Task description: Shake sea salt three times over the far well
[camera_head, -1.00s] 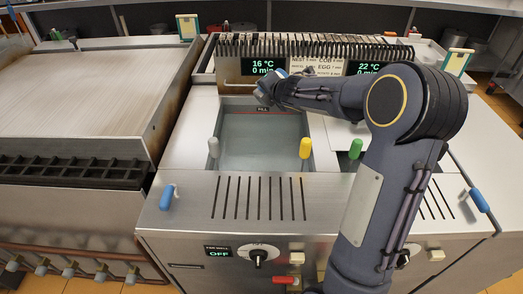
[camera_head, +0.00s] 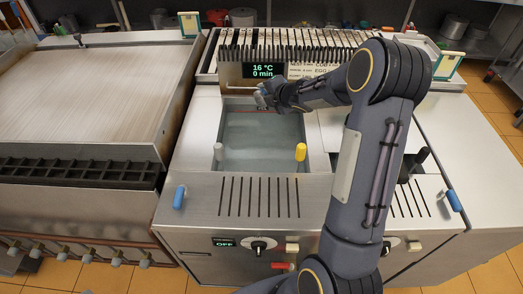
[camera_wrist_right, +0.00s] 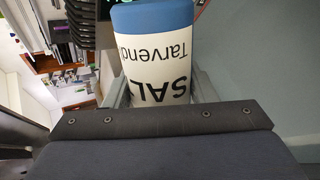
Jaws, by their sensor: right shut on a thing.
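My right gripper (camera_head: 266,98) is over the back edge of the left well (camera_head: 262,140), which holds greyish water. It is shut on the salt container (camera_wrist_right: 152,50), a white cylinder with a blue end and dark lettering, which fills the middle of the right wrist view. The lettering appears upside down there. In the head view the container is mostly hidden by my wrist, so its tilt is hard to tell. My left gripper is not in view. The small display (camera_head: 223,242) on the front panel reads OFF.
A rack of upright slats (camera_head: 300,45) stands behind the well, with a display (camera_head: 264,70) reading 16 °C. A flat griddle (camera_head: 95,95) lies left. My right arm hides much of the right side.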

